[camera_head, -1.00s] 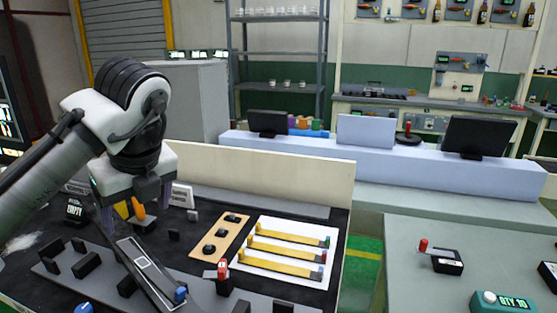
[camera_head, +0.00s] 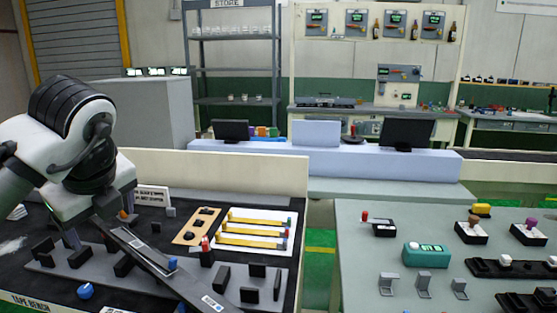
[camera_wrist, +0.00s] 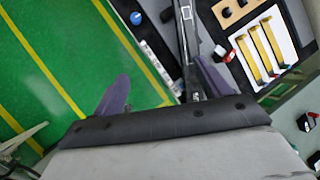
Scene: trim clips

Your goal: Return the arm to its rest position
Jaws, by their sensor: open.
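My gripper (camera_head: 97,225) hangs over the left end of a long dark trim strip (camera_head: 205,296) on the black bench in the head view. In the wrist view my gripper (camera_wrist: 162,90) shows two purple fingers spread wide apart. The strip (camera_wrist: 188,45) runs between them, closer to the right finger, and I see no finger closed on it. The strip lies slanted over a grey rail (camera_head: 65,268) with several black clip blocks. Its contact with the clips is hard to make out. My wrist hides part of the bench behind it.
A white tray (camera_head: 288,250) with yellow strips and a tan board (camera_head: 187,236) with black knobs lie right of the strip. A blue knob (camera_head: 85,291) sits at the bench front. A cream panel (camera_head: 270,173) stands along the back. A grey table (camera_head: 350,270) with devices is on the right.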

